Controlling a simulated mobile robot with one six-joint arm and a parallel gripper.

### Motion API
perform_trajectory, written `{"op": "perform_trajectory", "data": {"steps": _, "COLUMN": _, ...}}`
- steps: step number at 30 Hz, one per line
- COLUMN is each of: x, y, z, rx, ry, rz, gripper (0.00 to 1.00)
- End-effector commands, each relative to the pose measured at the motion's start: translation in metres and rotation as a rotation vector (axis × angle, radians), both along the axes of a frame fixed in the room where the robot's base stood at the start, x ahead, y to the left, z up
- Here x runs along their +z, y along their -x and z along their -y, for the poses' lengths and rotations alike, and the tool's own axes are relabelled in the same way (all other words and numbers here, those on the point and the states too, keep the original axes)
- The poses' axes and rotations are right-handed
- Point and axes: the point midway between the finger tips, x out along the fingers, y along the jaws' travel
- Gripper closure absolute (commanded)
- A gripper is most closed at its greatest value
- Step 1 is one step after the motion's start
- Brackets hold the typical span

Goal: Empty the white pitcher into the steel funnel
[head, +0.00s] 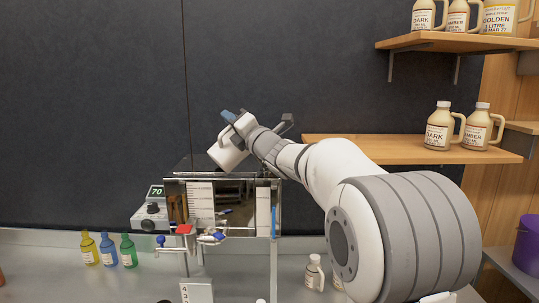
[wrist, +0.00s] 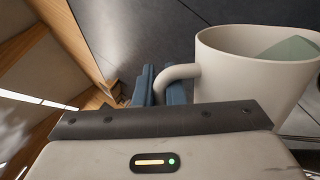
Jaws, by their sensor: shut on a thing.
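The white pitcher (head: 226,155) is held up at the end of my arm, above the steel evaporator, and looks tilted in the head view. In the wrist view the pitcher (wrist: 245,85) is large at the right, and a grey-green patch shows inside its mouth; I cannot tell what it is. My gripper (wrist: 150,88) has its blue fingers shut on the pitcher's handle. In the head view my gripper (head: 229,117) is partly hidden by the arm and the pitcher. I cannot make out the steel funnel in either view.
The steel evaporator (head: 235,192) with red and blue valve handles stands below the pitcher. A scale (head: 151,212) reading 70 stands left of it. Yellow, blue and green bottles (head: 108,250) stand at the left on the counter. Wooden shelves (head: 385,150) with syrup jugs are at the right.

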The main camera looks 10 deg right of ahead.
Motion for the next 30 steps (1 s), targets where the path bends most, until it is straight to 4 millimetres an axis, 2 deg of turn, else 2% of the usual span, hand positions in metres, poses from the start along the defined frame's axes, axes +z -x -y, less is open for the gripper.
{"op": "perform_trajectory", "data": {"steps": 30, "x": 0.0009, "y": -0.0014, "z": 0.0056, "rx": 0.011, "ry": -0.077, "rz": -0.007, "gripper": 1.00}}
